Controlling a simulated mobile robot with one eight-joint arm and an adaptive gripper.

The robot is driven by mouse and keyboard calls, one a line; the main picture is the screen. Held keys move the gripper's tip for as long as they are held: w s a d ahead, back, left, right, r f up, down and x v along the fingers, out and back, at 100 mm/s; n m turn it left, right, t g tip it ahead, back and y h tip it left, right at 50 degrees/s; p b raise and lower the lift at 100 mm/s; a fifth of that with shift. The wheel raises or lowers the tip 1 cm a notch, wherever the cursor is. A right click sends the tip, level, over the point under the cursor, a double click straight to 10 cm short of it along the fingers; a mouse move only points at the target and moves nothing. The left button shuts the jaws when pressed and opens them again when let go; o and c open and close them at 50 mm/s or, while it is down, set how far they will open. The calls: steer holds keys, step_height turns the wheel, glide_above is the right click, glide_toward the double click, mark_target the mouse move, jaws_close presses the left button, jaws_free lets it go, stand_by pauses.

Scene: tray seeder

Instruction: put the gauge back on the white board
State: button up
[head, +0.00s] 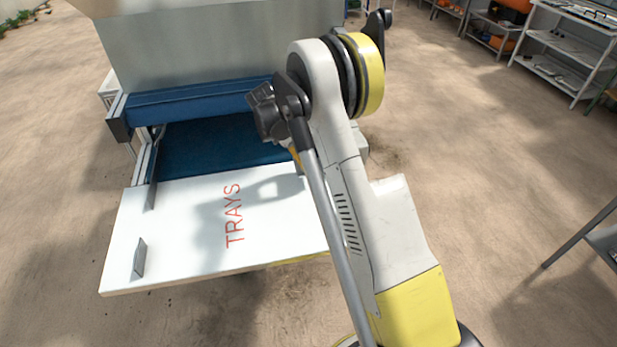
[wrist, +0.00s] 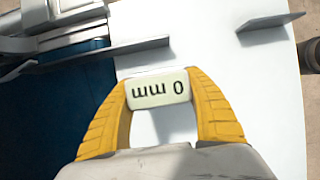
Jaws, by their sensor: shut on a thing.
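The gauge (wrist: 160,90) is a small pale block marked "0 mm", which reads upside down in the wrist view. My gripper (wrist: 160,80) is shut on it, one yellow finger at each end. The white board (head: 185,240) carries red "TRAYS" lettering and lies in front of the machine; it also shows in the wrist view (wrist: 265,100), behind the gauge. I cannot tell whether the gauge touches the board or hangs above it. In the head view my arm hides the gauge and most of the gripper.
A blue belt (head: 210,145) runs behind the board, under a blue crossbar (head: 200,97). A thin grey upright plate (head: 139,257) stands on the board's left part. The board's middle is clear. Shelves (head: 565,50) stand far off at right.

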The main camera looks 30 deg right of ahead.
mark_target(310, 180)
steer(key=shift+s+d+f, duration=0.4)
steer(key=shift+s+f, duration=0.15)
steer(key=shift+s, duration=0.15)
steer(key=shift+f+b, duration=1)
steer(key=shift+f, duration=1)
steer(key=shift+f, duration=0.15)
steer(key=o, duration=1.4)
steer(key=shift+c, duration=0.2)
